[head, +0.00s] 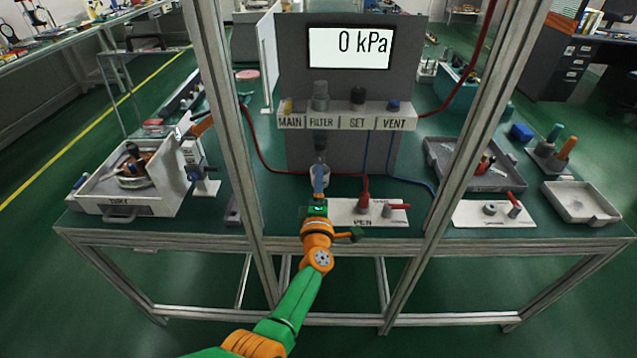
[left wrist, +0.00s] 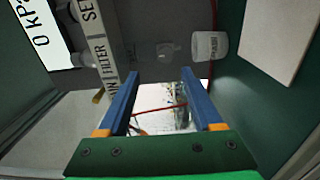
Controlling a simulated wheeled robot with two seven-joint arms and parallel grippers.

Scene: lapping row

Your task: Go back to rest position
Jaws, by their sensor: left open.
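My left arm reaches forward from the bottom of the head view, green with orange joints. Its gripper (head: 319,180) is over the bench between the two metal posts, in front of the grey panel. In the left wrist view the two blue fingers (left wrist: 160,82) stand wide apart with nothing between them. A white cup (left wrist: 208,45) lies beyond the fingertips there; in the head view it shows partly behind the gripper. My right gripper is not in view.
The panel's display (head: 350,48) reads 0 kPa above a labelled valve shelf (head: 345,122). Metal posts (head: 228,110) flank the arm. Trays (head: 155,207) stand left and right on the green bench.

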